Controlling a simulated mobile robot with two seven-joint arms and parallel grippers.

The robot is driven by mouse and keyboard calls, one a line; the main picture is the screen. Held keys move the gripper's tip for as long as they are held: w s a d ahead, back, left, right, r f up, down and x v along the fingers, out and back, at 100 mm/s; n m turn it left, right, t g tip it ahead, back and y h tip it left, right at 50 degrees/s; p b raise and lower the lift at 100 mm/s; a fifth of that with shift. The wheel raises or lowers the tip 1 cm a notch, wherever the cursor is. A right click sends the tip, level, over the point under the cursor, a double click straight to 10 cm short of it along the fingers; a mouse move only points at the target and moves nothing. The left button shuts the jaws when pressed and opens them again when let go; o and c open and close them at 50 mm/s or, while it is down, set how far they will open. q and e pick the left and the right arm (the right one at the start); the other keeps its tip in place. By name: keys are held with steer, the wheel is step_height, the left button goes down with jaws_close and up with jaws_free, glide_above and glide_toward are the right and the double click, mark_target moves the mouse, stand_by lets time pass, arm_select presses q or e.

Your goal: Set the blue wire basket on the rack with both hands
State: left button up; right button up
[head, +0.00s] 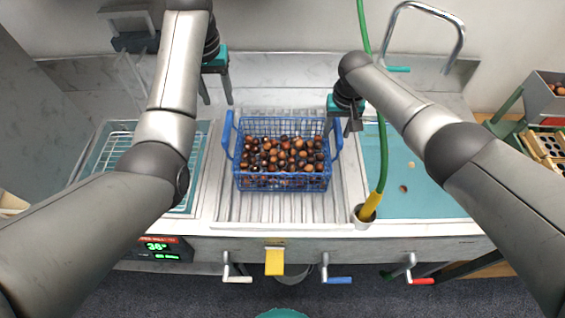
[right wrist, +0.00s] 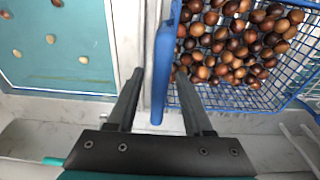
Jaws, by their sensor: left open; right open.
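The blue wire basket (head: 283,183), full of brown chestnuts, stands upright on the ribbed metal draining board (head: 285,210). Its two blue handles stick out left and right. A wire rack (head: 115,150) lies in the left basin. My left gripper (head: 216,98) is open and empty, behind and left of the basket, apart from the left handle. My right gripper (head: 340,133) is open at the basket's right side. In the right wrist view the right handle (right wrist: 161,75) shows between the spread fingers of that gripper (right wrist: 158,100), which do not grip it.
The right basin (head: 420,195) holds teal water with a few chestnuts. A green hose with a yellow nozzle (head: 370,206) stands right of the draining board. A curved faucet (head: 425,8) is behind. Crates (head: 548,145) stand far right. A display (head: 160,248) and valve levers line the front.

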steer(key=r, duration=0.3)
steer(key=s+r, duration=0.1)
steer(key=r, duration=0.6)
steer(key=shift+s, duration=0.15)
